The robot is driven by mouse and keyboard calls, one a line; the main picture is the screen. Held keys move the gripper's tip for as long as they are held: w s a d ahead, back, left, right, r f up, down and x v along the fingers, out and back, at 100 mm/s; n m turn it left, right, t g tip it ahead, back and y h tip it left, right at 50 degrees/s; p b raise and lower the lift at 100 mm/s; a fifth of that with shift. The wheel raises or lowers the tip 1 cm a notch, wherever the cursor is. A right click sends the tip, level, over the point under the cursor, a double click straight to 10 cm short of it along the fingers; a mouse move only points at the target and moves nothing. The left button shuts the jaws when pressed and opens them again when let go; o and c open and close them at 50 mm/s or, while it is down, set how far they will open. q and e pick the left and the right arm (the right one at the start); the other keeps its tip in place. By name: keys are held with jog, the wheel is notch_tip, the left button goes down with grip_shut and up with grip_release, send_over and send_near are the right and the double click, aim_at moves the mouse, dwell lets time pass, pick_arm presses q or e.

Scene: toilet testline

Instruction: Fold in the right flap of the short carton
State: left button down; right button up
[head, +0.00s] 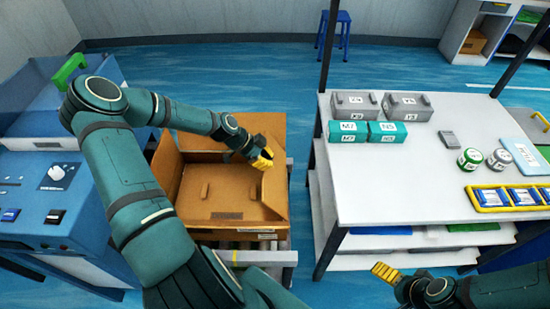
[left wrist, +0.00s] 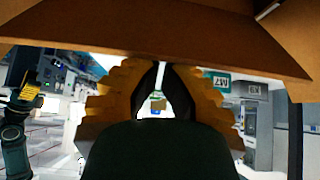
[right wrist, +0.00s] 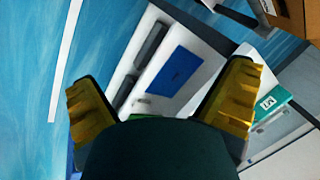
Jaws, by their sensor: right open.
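The short carton (head: 212,196) stands open on a roller stand, its inside showing. Its right flap (head: 274,188) is a brown panel at the right side, seemingly leaning inward over the opening. My left gripper (head: 262,158) is at the far right corner of the carton, by that flap; whether it touches is unclear. In the left wrist view, the left gripper's fingers (left wrist: 158,88) are close together with nothing between them, and a brown carton panel (left wrist: 160,38) spans the top. My right gripper (head: 385,272) is open and empty, low in front of the white table.
The white table (head: 455,170) at right holds grey and teal boxes (head: 368,132), cans (head: 470,158) and a yellow tray (head: 474,200). A blue-white machine (head: 40,200) stands close left of the carton. Blue floor lies between carton and table.

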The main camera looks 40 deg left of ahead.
pick_arm(q)
jog(key=shift+s+a+f, duration=0.45)
jog(key=shift+a, duration=0.15)
jog(key=s+a+f+t+h+b, duration=0.1)
jog(key=a+f+b, duration=0.1)
jog(key=f+b, duration=0.1)
jog(key=s+a+f+t+h+b, duration=0.1)
jog(key=s+a+f+b, duration=0.1)
jog(key=f+b, duration=0.2)
jog(key=s+a+f+t+h+b, duration=0.1)
jog(key=a+f+b, duration=0.1)
jog(key=f+b, duration=0.1)
jog(key=shift+s+a+f+h, duration=0.15)
jog(key=shift+s+f+h, duration=0.25)
jog(key=shift+f, duration=0.2)
jog(key=shift+f+b, duration=0.45)
jog(key=shift+b, duration=0.05)
pick_arm(e)
notch_tip(320, 180, down, 11)
jog(key=s, duration=0.2)
jog(key=shift+a+f+g, duration=0.15)
jog(key=shift+a+g, duration=0.05)
jog(key=shift+g, duration=0.1)
pick_arm(q)
jog(key=shift+f, duration=0.15)
pick_arm(e)
jog(key=shift+f, duration=0.1)
